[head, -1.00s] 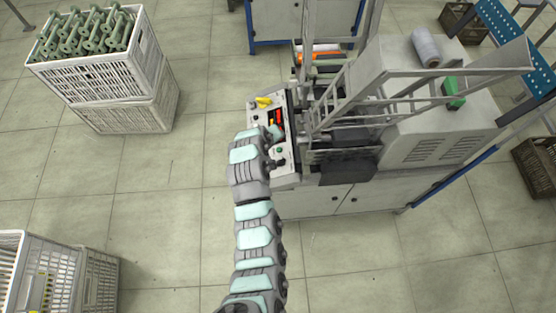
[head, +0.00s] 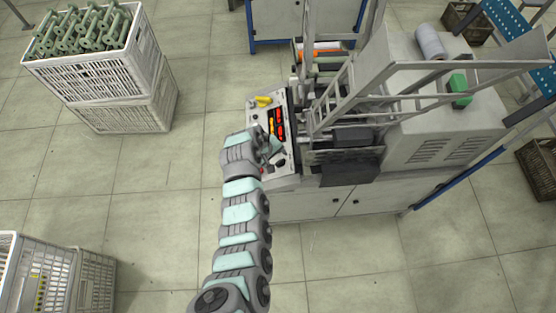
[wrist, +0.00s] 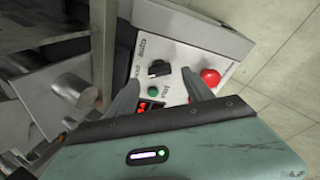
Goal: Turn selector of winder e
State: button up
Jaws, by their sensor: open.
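The winder's white control panel (head: 254,117) stands on the near left of the machine, with lit red and orange displays. In the wrist view, a black selector knob (wrist: 158,68) sits on the panel (wrist: 176,51) above a green button (wrist: 154,91). A red mushroom button (wrist: 211,77) is to its right. My gripper (wrist: 161,80) is open and empty, its fingers reaching toward the panel on either side of the green button, with the selector just beyond the tips. I cannot tell whether they touch anything. In the head view, my gripper (head: 274,149) is over the panel's lower half. The letter e is not legible.
The winder's metal frame (head: 345,85) rises close to the right of the panel. A crate of green bobbins (head: 95,75) stands at the left. The floor between is clear.

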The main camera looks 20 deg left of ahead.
aim_at(279, 161)
jog(key=shift+x, duration=1.75)
jog(key=shift+r, duration=0.1)
jog(key=shift+c, duration=0.2)
grip_shut()
